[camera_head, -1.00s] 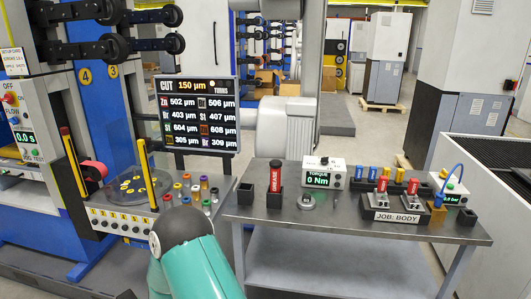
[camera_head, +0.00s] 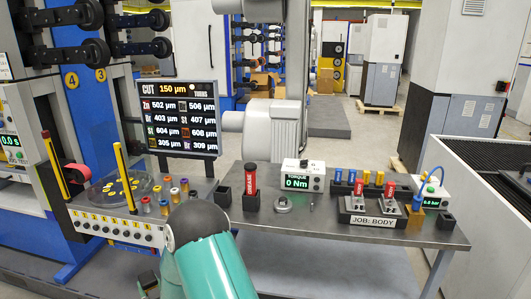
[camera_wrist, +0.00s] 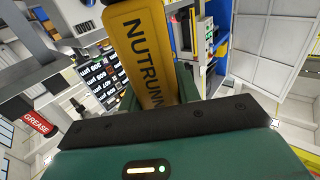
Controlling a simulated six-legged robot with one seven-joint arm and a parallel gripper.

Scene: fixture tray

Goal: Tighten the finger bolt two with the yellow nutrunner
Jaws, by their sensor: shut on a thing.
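The yellow nutrunner (camera_wrist: 143,45) fills the upper middle of the wrist view, with its black lettering partly cut off by my gripper. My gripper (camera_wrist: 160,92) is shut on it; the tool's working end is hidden. In the head view only my teal arm shows, at the bottom, and the nutrunner is out of sight. The job fixture (camera_head: 371,220), labelled "JOB: BODY", stands on the right of the bench with two red-topped grey clamps (camera_head: 357,202) (camera_head: 390,208). Finger bolt two is too small to make out.
The torque box (camera_head: 303,177) reads 0 Nm. A red grease tube (camera_head: 250,180), round metal part (camera_head: 283,204) and black boxes (camera_head: 223,197) stand on the grey bench (camera_head: 300,228). The pressure box (camera_head: 432,196) and blue hose are at right. The bench front is clear.

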